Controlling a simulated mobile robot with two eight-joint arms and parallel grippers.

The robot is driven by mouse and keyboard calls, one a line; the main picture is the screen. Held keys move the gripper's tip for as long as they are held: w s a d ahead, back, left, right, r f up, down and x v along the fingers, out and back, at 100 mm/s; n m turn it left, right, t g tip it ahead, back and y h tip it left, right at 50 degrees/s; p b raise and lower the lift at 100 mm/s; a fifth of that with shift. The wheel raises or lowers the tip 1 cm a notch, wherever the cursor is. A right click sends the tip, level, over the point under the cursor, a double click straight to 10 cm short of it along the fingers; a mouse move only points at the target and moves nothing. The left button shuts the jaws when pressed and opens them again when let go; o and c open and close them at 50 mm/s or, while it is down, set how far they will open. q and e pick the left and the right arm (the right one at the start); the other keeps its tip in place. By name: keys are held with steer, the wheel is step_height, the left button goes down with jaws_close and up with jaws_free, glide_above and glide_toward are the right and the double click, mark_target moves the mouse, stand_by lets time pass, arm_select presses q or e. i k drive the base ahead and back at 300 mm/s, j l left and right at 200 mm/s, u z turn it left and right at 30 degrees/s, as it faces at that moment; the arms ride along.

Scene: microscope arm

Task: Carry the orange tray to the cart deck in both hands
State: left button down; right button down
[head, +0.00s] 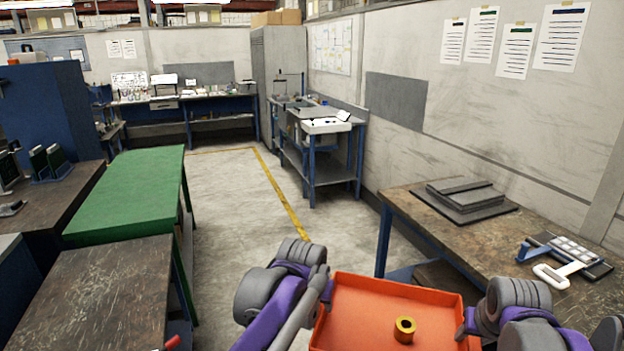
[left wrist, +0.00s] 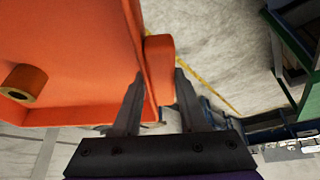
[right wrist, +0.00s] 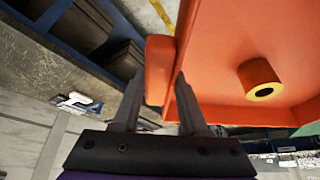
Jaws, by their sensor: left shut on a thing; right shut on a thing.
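The orange tray (head: 375,305) is at the bottom of the head view, held between my two arms. My left gripper (left wrist: 158,80) is shut on the tray's handle (left wrist: 159,62) at one side. My right gripper (right wrist: 160,80) is shut on the handle (right wrist: 159,62) at the opposite side. The tray's near edge is cut off in the head view. I cannot tell which surface is the cart deck.
A green-topped table (head: 130,190) and a brown worktop (head: 100,290) stand at the left. A worn bench (head: 430,215) at the right holds dark plates (head: 465,198) and a white-handled tool (head: 565,268). Open floor (head: 235,210) lies between them, marked by a yellow line (head: 280,195).

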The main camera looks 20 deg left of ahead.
mark_target(100, 290)
steer(key=i+u, duration=0.3)
steer(key=i, duration=0.5)
steer(key=i+l+u, duration=0.15)
steer(key=i+u, duration=0.25)
steer(key=i, duration=0.3)
steer(key=i+u, duration=0.3)
steer(key=i, duration=0.5)
steer(key=i+z, duration=0.25)
steer(key=i, duration=0.55)
steer(key=i+j+z, duration=0.15)
steer(key=i+z, duration=0.15)
steer(key=i, duration=0.45)
steer(key=z, duration=2.65)
steer(key=j, duration=0.1)
